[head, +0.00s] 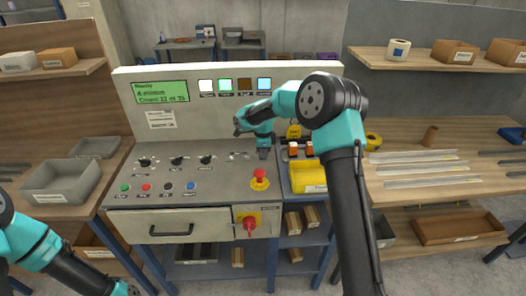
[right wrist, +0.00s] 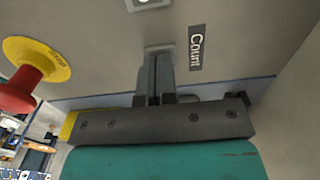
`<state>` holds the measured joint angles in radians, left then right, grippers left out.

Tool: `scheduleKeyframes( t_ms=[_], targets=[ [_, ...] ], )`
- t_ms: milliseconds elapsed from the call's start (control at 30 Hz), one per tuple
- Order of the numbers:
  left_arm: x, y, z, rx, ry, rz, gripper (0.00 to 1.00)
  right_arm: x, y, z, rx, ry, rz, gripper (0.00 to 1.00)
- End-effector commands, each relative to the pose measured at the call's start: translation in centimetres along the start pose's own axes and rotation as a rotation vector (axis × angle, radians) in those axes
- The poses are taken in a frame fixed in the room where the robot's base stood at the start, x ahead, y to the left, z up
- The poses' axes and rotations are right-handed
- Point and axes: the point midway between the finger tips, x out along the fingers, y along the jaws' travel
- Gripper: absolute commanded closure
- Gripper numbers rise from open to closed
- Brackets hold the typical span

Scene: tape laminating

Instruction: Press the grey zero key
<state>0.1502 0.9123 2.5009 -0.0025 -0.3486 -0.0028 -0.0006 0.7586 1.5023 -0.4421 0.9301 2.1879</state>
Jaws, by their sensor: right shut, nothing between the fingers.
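A dark grey button (head: 168,187), seemingly the grey zero key, sits in the lower button row of the control panel, between a red button (head: 146,187) and a blue button (head: 190,187). Its label is too small to read. My right gripper (head: 264,155) is shut and empty, pointing down near the panel's right edge, well to the right of the grey button. In the right wrist view its closed fingers (right wrist: 154,62) are beside the "Count" label (right wrist: 196,48); contact with the panel cannot be told. The grey button is not in that view. My left arm shows at lower left, its fingertips out of frame.
A red emergency stop (head: 259,177) rises from the panel near my right gripper, also in the right wrist view (right wrist: 20,90). Several knobs (head: 177,161) stand behind the button row. A yellow bin (head: 308,177) is right of the panel, a grey tray (head: 62,182) left.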

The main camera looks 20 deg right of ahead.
Motion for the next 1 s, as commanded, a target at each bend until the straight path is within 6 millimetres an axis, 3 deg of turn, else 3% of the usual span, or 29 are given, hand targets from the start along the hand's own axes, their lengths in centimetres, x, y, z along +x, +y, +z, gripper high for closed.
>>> scheduleKeyframes(
  t_ms=[267, 633, 833, 1000],
  targets=[
    [0.0, 0.0, 0.0, 0.0, 0.0, 0.0, 0.19, 2.0, 0.0, 0.0, 0.001, 0.0, 0.002, 1.0],
    [0.0, 0.0, 0.0, 0.0, 0.0, 0.0, 0.19, 2.4, 0.2, -0.1, 0.002, 0.001, 0.009, 1.0],
    [0.0, 0.0, 0.0, 0.0, 0.0, 0.0, 0.19, 0.7, 0.2, -0.2, 0.002, 0.0, 0.004, 1.0],
    [0.0, 0.0, 0.0, 0.0, 0.0, 0.0, 0.19, -2.4, 0.0, -0.2, 0.004, -0.002, -0.009, 1.0]
  ],
)
